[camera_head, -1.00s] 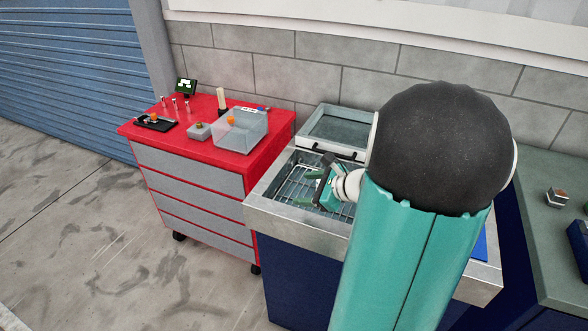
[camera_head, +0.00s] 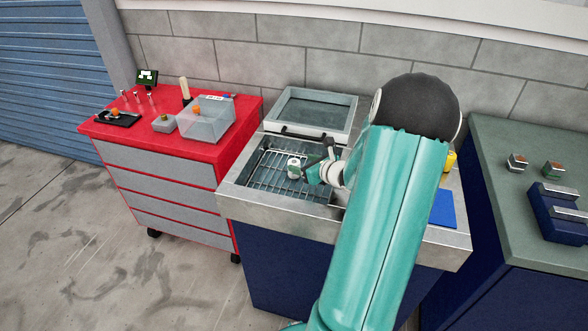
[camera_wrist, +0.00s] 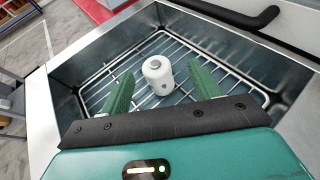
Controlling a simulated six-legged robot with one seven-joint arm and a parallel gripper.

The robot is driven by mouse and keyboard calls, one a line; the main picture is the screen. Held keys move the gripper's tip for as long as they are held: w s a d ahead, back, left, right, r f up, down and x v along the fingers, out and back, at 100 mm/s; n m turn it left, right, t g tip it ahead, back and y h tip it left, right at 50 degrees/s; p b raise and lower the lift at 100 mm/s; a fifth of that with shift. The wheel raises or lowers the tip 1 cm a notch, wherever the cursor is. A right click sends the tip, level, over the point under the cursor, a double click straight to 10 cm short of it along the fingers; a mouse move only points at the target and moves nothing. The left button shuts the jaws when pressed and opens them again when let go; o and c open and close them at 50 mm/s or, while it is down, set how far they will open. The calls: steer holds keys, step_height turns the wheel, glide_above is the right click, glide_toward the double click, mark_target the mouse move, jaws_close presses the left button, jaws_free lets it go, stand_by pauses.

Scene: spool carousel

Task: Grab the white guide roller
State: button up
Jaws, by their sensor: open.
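The white guide roller (camera_wrist: 158,74) stands upright on a wire rack (camera_wrist: 200,57) inside a metal basin. It also shows in the head view (camera_head: 294,167), just left of my gripper (camera_head: 312,171). In the wrist view my gripper (camera_wrist: 160,88) is open, with one green finger on each side of the roller. A gap shows between the roller and each finger, so the jaws do not appear to touch it. Part of the gripper is hidden behind my arm in the head view.
The basin's metal walls (camera_head: 262,203) surround the rack, with a raised lid (camera_head: 312,112) and dark handle behind. A red cabinet (camera_head: 185,150) with a clear bin (camera_head: 208,121) stands left. A blue pad (camera_head: 443,209) lies right of my arm, before a grey-green bench (camera_head: 520,140).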

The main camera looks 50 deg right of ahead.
mark_target(294, 161)
steer(key=x, duration=0.5)
steer(key=shift+a, duration=0.3)
steer(key=c, duration=1.3)
steer(key=shift+o, duration=0.2)
